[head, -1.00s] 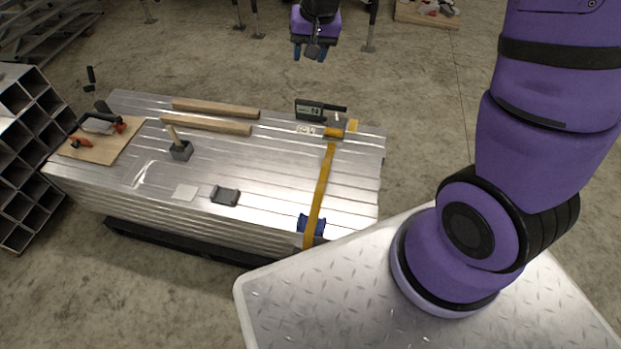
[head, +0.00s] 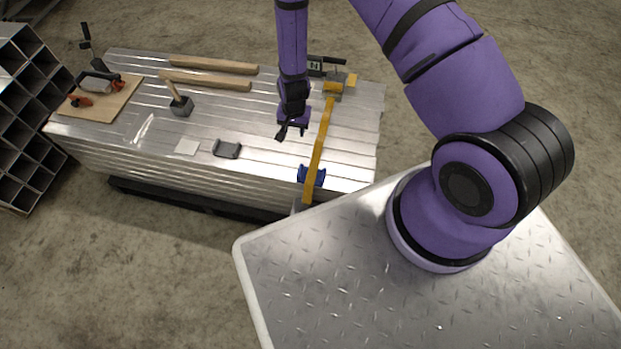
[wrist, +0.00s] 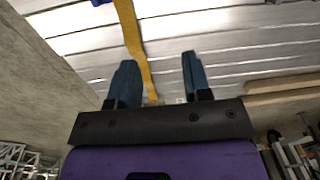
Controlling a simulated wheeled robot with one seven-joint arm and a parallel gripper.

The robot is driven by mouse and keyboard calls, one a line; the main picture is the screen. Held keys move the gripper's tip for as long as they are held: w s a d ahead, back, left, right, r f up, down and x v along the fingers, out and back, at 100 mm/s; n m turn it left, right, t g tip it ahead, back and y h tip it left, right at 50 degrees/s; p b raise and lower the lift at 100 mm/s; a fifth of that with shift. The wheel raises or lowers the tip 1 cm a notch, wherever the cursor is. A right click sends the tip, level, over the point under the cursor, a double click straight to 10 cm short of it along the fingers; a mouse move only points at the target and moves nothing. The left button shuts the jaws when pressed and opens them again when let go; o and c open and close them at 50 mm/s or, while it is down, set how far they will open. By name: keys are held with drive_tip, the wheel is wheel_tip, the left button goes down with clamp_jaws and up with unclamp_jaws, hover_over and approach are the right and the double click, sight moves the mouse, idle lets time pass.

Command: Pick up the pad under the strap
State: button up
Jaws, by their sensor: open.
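The blue pad (head: 311,177) sits at the near edge of the aluminium stack (head: 260,178). The yellow strap (head: 320,140) runs across the stack and over the pad, hiding its middle. In the wrist view a sliver of blue (wrist: 100,2), probably the pad, shows at the top edge beside the strap (wrist: 131,30). My gripper (head: 292,133) is open and empty, in front of the stack's top and left of the strap in the head view, apart from the pad. Its two fingers also show in the wrist view (wrist: 160,75), pointing toward the stack.
Two wooden battens (head: 206,80) lie at the back. A plywood board (head: 98,102) with clamps is at far left. My base deck is close to the stack's near right corner.

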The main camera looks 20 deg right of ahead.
hover_over(300, 170)
wheel_tip(300, 170, down, 8)
drive_tip(key=r, duration=0.1)
drive_tip(key=shift+m, duration=0.3)
drive_tip(key=shift+f, duration=5.7)
clamp_jaws()
